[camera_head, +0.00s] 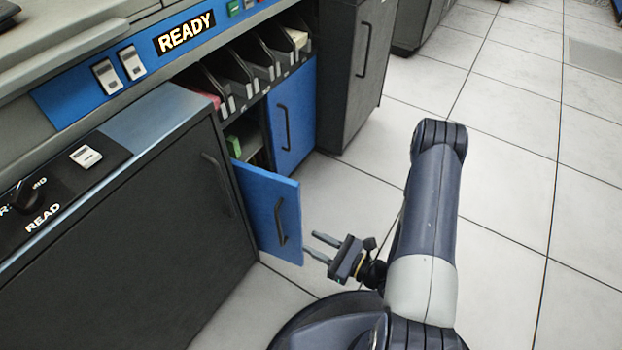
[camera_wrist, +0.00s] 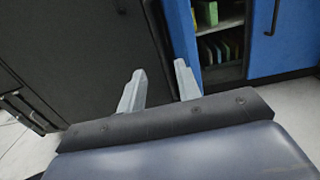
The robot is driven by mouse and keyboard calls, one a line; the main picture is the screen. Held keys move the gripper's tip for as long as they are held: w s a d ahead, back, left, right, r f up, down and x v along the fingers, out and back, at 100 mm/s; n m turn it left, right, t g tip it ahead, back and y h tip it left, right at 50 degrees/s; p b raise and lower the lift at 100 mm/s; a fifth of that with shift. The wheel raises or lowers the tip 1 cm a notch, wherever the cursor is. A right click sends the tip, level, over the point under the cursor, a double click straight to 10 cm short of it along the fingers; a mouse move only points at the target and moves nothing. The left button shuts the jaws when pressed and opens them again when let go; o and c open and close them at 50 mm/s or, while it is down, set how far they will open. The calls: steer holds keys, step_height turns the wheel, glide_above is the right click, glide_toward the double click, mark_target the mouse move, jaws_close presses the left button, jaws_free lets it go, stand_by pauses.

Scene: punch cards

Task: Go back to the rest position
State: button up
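My gripper (camera_head: 318,247) is in front of the open left blue door (camera_head: 267,212) in the head view, low above the floor. Its two fingers are spread apart with nothing between them. In the wrist view my gripper (camera_wrist: 158,82) also shows open and empty, pointing toward the dark cabinet panel (camera_wrist: 90,50) and the open compartment beside it. From the head view I cannot tell exactly how far the fingertips are from the door. My arm stands to the right over the floor.
The right blue door (camera_head: 291,118) is shut. Slots above hold a few cards (camera_head: 298,38). A dark cabinet (camera_head: 355,75) stands behind. The tiled floor (camera_head: 510,190) to the right is clear.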

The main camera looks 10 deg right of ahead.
steer(key=b+x, duration=0.2)
steer(key=x, duration=0.8)
steer(key=shift+w+a, duration=0.25)
stand_by(0.3)
steer(key=shift+s, duration=0.1)
